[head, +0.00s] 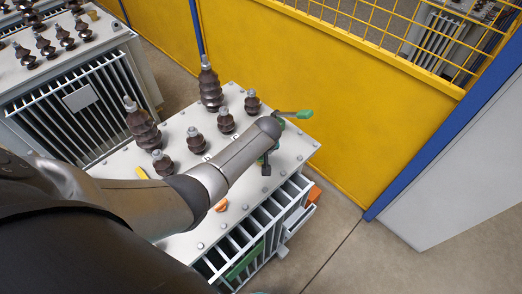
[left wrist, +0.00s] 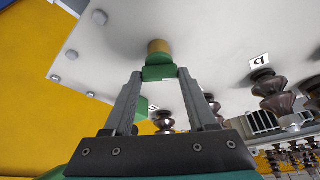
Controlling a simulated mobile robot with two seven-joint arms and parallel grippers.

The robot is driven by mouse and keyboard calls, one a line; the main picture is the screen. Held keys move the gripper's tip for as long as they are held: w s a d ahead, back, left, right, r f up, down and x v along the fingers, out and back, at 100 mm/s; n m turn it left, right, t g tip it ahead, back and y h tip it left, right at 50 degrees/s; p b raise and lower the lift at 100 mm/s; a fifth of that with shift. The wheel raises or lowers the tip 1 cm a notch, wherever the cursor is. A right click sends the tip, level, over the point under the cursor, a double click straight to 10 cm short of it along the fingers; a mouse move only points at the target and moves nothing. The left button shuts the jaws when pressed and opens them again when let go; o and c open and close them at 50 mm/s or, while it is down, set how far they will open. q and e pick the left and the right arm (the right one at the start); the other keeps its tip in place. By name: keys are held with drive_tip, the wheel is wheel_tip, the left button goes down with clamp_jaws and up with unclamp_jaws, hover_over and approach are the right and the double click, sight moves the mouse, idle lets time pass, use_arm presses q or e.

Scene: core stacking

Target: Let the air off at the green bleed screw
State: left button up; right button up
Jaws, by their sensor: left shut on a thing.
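The green bleed screw (left wrist: 159,73) sits at the end of a brass fitting (left wrist: 158,47) on the pale transformer lid, seen in the left wrist view. My left gripper (left wrist: 160,78) has its two grey fingers shut on the green screw, one on each side. In the head view my left arm reaches over the transformer lid (head: 185,232), and its wrist hides most of the gripper (head: 266,166). The screw cannot be made out there. A green-ended piece (head: 297,114) sticks out to the right beyond the wrist. My right gripper is not in view.
Brown ribbed bushings (head: 144,127) stand on the lid left of and behind my arm. A yellow fence panel (head: 345,125) rises behind it. Another transformer (head: 80,97) stands at the upper left. Bare floor (head: 345,250) lies at the lower right.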

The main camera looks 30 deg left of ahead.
use_arm(q)
drive_tip(key=o, duration=1.4)
drive_tip(key=shift+c, duration=0.2)
drive_tip(key=shift+s+d+r, duration=0.1)
drive_tip(key=shift+r, duration=0.4)
drive_tip(key=p+v, duration=0.3)
drive_tip(key=v, duration=1.1)
drive_tip(key=shift+p, duration=0.35)
drive_tip(key=shift+s+d, duration=0.1)
